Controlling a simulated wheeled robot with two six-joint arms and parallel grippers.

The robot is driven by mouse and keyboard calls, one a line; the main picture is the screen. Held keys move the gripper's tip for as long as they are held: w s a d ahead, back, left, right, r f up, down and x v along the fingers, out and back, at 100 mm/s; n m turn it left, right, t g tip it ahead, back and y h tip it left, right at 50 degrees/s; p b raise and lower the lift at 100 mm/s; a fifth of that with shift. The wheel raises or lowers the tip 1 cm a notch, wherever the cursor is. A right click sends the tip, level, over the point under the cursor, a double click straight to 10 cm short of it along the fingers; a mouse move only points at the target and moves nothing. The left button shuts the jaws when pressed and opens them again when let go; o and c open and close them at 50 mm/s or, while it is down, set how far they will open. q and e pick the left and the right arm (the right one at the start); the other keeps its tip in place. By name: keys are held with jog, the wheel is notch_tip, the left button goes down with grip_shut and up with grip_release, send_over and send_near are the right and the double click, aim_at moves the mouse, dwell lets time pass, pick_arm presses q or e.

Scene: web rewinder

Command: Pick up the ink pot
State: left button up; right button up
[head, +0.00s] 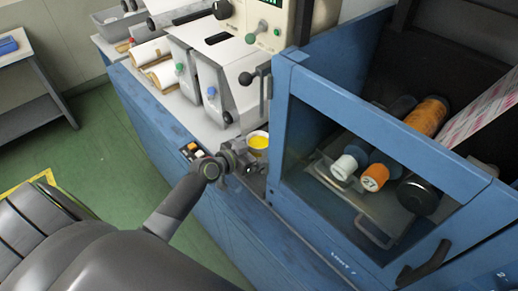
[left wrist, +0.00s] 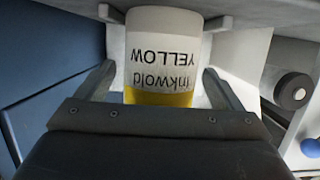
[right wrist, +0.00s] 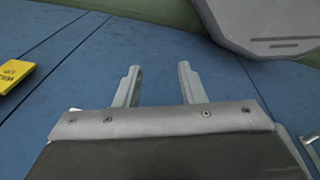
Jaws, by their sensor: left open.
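The ink pot (head: 259,142) is a small white tub with yellow ink, standing at the counter's edge beside the blue machine frame. In the left wrist view the ink pot (left wrist: 164,50) has a label reading "inkwold YELLOW", upside down in the picture. My left gripper (head: 246,157) is at the pot, with one finger on each side of it. Its fingers are open, and a gap shows on both sides of the pot. My right gripper (right wrist: 157,82) is open and empty over a blue surface. It is not in the head view.
The blue-framed rewinder window (head: 375,130) stands just right of the pot, with rolls inside. White ink units (head: 205,85) with coloured knobs and a lever are behind the pot. A small button box (head: 192,151) sits left of my gripper.

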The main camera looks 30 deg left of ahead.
pick_arm(q)
jog(key=shift+w+d+f, duration=0.1)
jog(key=shift+w+d, duration=0.05)
jog(key=shift+w, duration=0.2)
jog(key=c, duration=1.3)
